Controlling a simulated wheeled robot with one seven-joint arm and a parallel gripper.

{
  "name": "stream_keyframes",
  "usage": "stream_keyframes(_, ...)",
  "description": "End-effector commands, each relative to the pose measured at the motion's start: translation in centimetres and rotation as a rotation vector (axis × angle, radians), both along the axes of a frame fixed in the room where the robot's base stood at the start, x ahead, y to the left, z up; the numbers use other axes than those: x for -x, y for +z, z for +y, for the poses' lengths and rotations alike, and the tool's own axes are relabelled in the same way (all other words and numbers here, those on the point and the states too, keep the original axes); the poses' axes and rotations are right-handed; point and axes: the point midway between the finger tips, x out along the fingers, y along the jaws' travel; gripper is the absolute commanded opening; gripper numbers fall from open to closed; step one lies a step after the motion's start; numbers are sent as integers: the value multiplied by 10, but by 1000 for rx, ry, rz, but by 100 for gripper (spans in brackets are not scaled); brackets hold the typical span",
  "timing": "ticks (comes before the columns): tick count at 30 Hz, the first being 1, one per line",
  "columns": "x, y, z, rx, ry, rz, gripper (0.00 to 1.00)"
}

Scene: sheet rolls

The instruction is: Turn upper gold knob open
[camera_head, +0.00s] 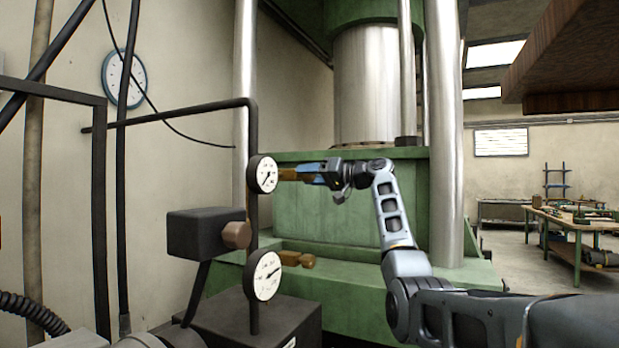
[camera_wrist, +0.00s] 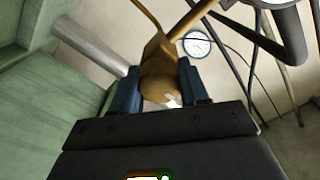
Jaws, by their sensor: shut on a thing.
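The upper gold knob (camera_head: 287,173) sticks out just right of the upper gauge (camera_head: 263,174) in the head view. My gripper (camera_head: 303,176) reaches it from the right and is shut on it. In the wrist view, the rounded gold knob (camera_wrist: 160,82) lies between the two blue fingers, its end toward the camera. Its narrower neck and a thin gold stem run on past the fingertips. The fingers hide part of the knob in the head view.
A lower gold knob (camera_head: 294,260) stands beside the lower gauge (camera_head: 265,275). A dark box (camera_head: 203,232) with a brown round knob is to the left. Black pipes (camera_head: 180,112) run nearby. The green press (camera_head: 330,215) stands close behind my arm.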

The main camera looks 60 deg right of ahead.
Motion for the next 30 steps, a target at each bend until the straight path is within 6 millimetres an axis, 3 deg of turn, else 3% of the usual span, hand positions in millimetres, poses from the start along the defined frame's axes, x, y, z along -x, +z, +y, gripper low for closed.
stream_keyframes(8,1,-1,-1,165,-4,1,14)
stream_keyframes(30,1,1,1,863,-5,25,14)
